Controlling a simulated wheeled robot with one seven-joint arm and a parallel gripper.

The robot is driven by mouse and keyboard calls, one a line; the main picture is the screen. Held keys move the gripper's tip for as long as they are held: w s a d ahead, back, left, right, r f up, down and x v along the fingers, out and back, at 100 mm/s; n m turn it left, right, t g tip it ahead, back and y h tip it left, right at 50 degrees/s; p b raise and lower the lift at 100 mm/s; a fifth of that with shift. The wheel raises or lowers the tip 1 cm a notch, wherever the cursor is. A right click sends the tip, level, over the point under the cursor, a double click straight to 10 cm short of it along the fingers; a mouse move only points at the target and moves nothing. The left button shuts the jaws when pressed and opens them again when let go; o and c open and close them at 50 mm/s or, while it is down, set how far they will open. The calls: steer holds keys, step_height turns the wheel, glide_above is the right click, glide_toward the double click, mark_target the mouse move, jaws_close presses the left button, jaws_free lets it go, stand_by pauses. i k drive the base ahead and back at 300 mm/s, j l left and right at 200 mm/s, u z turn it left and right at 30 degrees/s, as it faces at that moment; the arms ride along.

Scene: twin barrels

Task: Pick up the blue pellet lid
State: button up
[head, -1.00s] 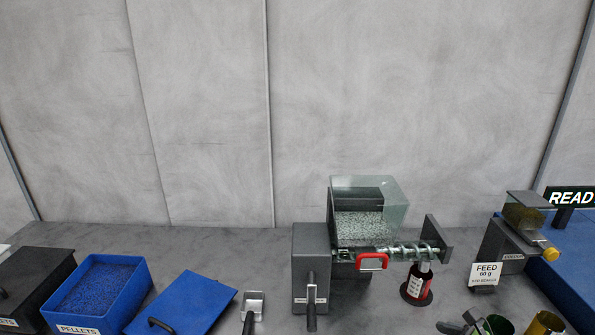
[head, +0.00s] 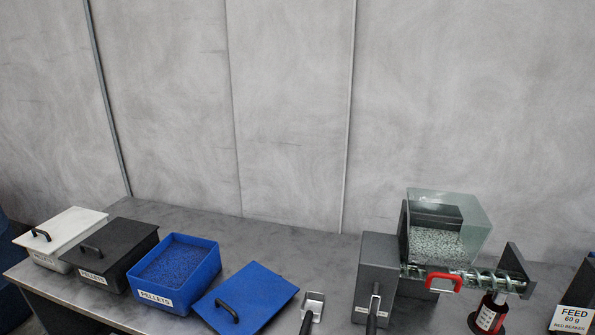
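The blue pellet lid (head: 258,290) is a flat blue plate with a dark arched handle (head: 233,311) near its front left edge. It lies on the grey bench, just right of the open blue pellet bin (head: 205,266), and looks slightly tilted, perhaps resting against something. The bin is full of blue pellets and has a PELLETS label. My gripper is not in view, and nothing touches the lid's handle.
Left of the blue bin stand a black lidded bin (head: 118,250) and a white lidded bin (head: 66,231). Right of the lid lie a metal scoop (head: 312,304) and a grey feeder machine (head: 376,272) with a glass hopper (head: 447,228). A FEED sign (head: 574,316) stands at far right.

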mark_target(245, 301)
steer(key=i+j+u, duration=0.1)
steer(key=j, duration=0.3)
steer(key=i+j+u, duration=0.15)
steer(key=j, duration=0.25)
steer(key=i+j+u, duration=0.1)
steer(key=i+j, duration=0.15)
steer(key=j, duration=0.15)
steer(key=i+j+u, duration=0.15)
steer(key=j, duration=0.2)
steer(key=i+j+u, duration=0.1)
steer(key=i+j, duration=0.15)
steer(key=j, duration=0.1)
